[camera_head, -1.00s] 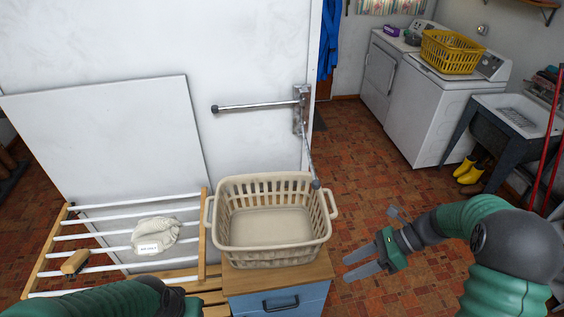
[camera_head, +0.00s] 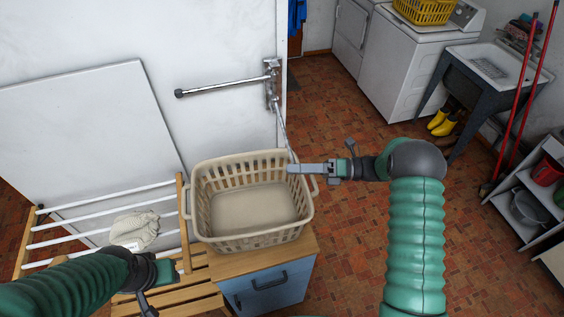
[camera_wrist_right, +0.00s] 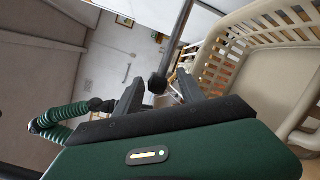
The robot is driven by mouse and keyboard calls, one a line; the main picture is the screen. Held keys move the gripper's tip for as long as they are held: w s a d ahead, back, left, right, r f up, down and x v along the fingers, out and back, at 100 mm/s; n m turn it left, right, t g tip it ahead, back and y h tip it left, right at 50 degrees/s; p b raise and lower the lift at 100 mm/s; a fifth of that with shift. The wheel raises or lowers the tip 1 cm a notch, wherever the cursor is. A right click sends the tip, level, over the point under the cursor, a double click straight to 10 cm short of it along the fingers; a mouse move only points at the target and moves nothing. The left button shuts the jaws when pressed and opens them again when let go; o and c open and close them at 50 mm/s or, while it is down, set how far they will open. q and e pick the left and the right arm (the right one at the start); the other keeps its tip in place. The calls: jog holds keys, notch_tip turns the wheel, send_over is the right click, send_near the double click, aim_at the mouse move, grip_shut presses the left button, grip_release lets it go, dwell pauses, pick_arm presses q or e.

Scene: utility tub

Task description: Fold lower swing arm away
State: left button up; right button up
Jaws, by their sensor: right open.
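The lower swing arm (camera_head: 281,120) is a thin metal rod. It slants down from a wall bracket (camera_head: 272,82) to the laundry basket's right rear rim. Its dark end knob (camera_wrist_right: 157,83) shows between my right fingertips in the right wrist view. My right gripper (camera_head: 291,168) is open, with its fingers pointing left at the rod's lower end; I cannot tell whether they touch it. The upper swing arm (camera_head: 222,85) sticks out left from the same bracket. My left gripper (camera_head: 155,290) is low at the left, over the wooden slats; its jaw opening is unclear.
A beige laundry basket (camera_head: 250,240) stands on a blue cabinet (camera_head: 270,288), close to my right fingers. A drying rack (camera_head: 180,215) with a pale cloth (camera_head: 135,229) is at the left. A washer (camera_head: 405,70) and sink (camera_head: 490,66) stand behind. Tiled floor is open at the right.

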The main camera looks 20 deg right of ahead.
jog(key=shift+s+p+x, duration=0.15)
jog(key=shift+p+x, duration=0.1)
jog(key=shift+x, duration=0.55)
jog(key=shift+s+p+x, duration=0.1)
jog(key=shift+p+x, duration=0.1)
jog(key=shift+x, duration=0.6)
jog(key=shift+w+a, duration=0.25)
jog(key=shift+a, duration=0.05)
jog(key=c, duration=0.7)
jog(key=shift+s+d, duration=0.1)
grip_shut()
jog(key=shift+d, duration=0.2)
jog(key=shift+a, duration=0.1)
